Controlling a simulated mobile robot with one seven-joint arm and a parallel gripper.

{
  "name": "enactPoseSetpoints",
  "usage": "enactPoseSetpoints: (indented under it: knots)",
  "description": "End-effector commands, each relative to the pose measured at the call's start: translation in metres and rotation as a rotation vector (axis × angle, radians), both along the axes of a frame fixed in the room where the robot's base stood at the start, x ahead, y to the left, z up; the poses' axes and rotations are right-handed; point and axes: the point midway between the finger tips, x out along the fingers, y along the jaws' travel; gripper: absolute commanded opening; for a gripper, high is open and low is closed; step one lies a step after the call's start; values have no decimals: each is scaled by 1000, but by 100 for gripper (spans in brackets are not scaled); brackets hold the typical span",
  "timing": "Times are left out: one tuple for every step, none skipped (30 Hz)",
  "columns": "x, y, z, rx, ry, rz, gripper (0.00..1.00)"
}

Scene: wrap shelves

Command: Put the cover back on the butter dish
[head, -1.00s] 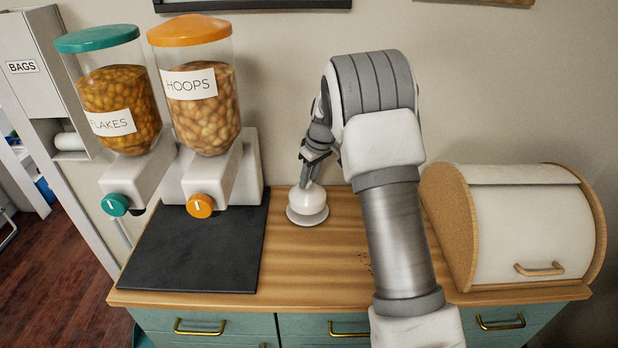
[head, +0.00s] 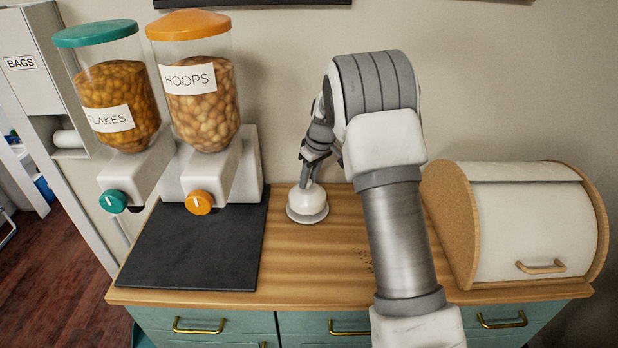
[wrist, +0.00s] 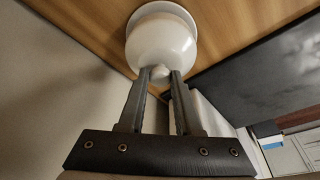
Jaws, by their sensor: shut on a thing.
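The butter dish cover (head: 309,200) is a white dome with a small knob on top. It sits upright over the pale butter dish (head: 308,219), whose rim shows below it on the wooden counter. In the wrist view the cover (wrist: 161,43) is in front of the fingers, with the dish rim (wrist: 160,7) beyond it. My gripper (head: 311,183) is above the cover, fingers pointing down. In the wrist view my gripper (wrist: 160,74) is shut on the cover's knob. Whether the cover fully touches the dish all around cannot be told. Any butter inside is hidden.
A dark mat (head: 197,245) and two cereal dispensers, orange-topped (head: 202,90) and teal-topped (head: 115,100), stand left of the dish. A white bread box (head: 535,225) stands at the right. The wooden counter (head: 300,265) is clear in front of the dish.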

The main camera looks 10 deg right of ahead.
Motion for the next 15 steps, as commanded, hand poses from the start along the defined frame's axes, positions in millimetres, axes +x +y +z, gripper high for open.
enactPoseSetpoints:
  knots:
    - [0, 0, 0, 0, 0, 0, 0]
    - [0, 0, 0, 0, 0, 0, 0]
    - [0, 0, -1, 0, 0, 0, 0]
    - [0, 0, -2, 0, 0, 0, 0]
    - [0, 0, -2, 0, 0, 0, 0]
    - [0, 0, -3, 0, 0, 0, 0]
    - [0, 0, -4, 0, 0, 0, 0]
    - [0, 0, -5, 0, 0, 0, 0]
    - [0, 0, -6, 0, 0, 0, 0]
    - [0, 0, -7, 0, 0, 0, 0]
    - [0, 0, -8, 0, 0, 0, 0]
    - [0, 0, -9, 0, 0, 0, 0]
    - [0, 0, -9, 0, 0, 0, 0]
    - [0, 0, -10, -1, -1, 0, 0]
    - [0, 0, -10, -1, -1, 0, 0]
